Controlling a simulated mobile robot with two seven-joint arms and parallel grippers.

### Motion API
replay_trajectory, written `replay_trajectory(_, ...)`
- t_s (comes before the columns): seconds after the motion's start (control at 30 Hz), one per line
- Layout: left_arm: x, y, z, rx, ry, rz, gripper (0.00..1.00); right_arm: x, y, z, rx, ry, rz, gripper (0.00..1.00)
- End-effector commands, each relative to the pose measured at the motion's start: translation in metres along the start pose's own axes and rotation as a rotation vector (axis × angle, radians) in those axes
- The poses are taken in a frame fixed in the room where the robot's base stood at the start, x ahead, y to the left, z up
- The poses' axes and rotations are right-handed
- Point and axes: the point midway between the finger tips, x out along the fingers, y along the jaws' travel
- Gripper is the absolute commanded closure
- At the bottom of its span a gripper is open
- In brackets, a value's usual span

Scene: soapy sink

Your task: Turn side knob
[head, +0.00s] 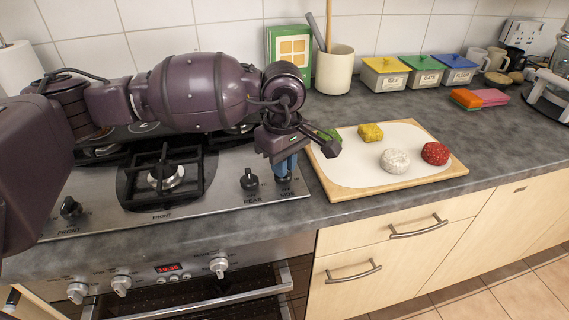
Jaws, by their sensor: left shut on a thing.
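The gas stove's steel top (215,192) carries several black knobs along its front. The side knob (284,181) is at the right end, with a partly hidden label just below it. My left gripper (285,168) points down over this knob and is shut on it, its blue fingers around the knob's upper part. The gripper covers much of the knob, so its pointer angle cannot be told. My right gripper is not in view.
The rear knob (249,180) stands close on the left, and the front knob (70,208) is farther left. A cutting board (440,171) with food pieces lies just right of the gripper. A utensil crock (334,72) and lidded tins (385,75) stand behind.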

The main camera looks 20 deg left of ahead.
Motion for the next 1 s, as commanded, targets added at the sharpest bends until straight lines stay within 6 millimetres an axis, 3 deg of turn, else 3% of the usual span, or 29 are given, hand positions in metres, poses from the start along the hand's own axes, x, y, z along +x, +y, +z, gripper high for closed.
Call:
replay_trajectory(0.5, 0.002, 0.000, 0.000, 0.404, -0.001, -0.002, 1.00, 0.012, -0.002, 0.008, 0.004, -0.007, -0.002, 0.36)
replay_trajectory(1.0, 0.000, 0.000, 0.000, 0.527, -0.001, -0.001, 1.00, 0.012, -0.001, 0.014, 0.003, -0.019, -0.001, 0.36)
